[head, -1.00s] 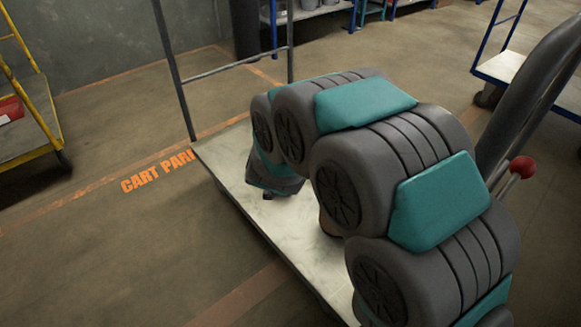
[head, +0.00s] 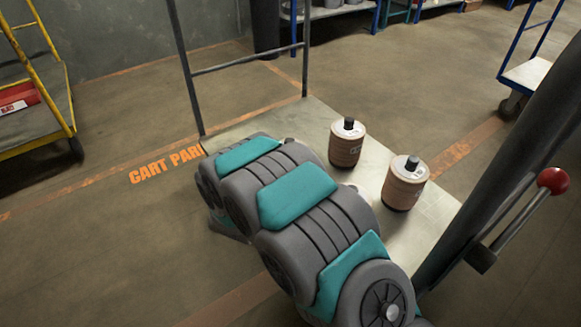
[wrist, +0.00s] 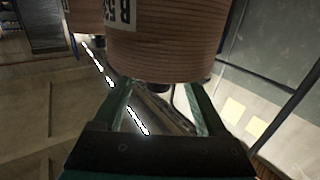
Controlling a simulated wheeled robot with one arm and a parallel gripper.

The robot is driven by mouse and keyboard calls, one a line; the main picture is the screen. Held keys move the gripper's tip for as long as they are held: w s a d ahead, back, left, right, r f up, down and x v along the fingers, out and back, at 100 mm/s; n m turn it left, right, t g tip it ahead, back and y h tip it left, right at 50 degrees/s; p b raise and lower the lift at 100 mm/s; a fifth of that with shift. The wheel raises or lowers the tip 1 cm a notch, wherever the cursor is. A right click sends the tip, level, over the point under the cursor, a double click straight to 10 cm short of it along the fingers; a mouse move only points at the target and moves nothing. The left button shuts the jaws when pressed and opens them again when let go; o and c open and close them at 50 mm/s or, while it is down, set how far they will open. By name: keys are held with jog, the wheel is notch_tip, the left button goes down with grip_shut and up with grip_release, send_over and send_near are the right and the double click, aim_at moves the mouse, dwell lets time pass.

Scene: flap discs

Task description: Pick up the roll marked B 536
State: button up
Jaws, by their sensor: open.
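A reddish-brown ridged roll (wrist: 165,45) fills the top middle of the wrist view, close ahead of my gripper (wrist: 157,88). Its white label reads "B 5" and part of another digit; the rest is cut off. A dark spindle end (wrist: 150,87) shows at its lower edge, between my fingertips. My gripper is open and not closed on anything. In the head view two rolls with dark spindles, a farther roll (head: 346,144) and a nearer roll (head: 404,183), stand upright on the cart. Their markings are unreadable there, and my arm hides the gripper.
The flat cart (head: 438,205) has a grey upright rail (head: 250,62). Another roll (wrist: 84,16) shows partly at the wrist view's upper left. A yellow cart (head: 60,125) stands left, a blue-framed cart (head: 527,72) right. Open floor lies left of the cart.

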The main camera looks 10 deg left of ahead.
jog(key=shift+w+d+r, duration=0.15)
jog(key=shift+w+d, duration=0.05)
jog(key=shift+w, duration=1.15)
jog(key=shift+w+d+r, duration=0.15)
jog(key=shift+w, duration=1.2)
jog(key=shift+c, duration=0.2)
grip_shut()
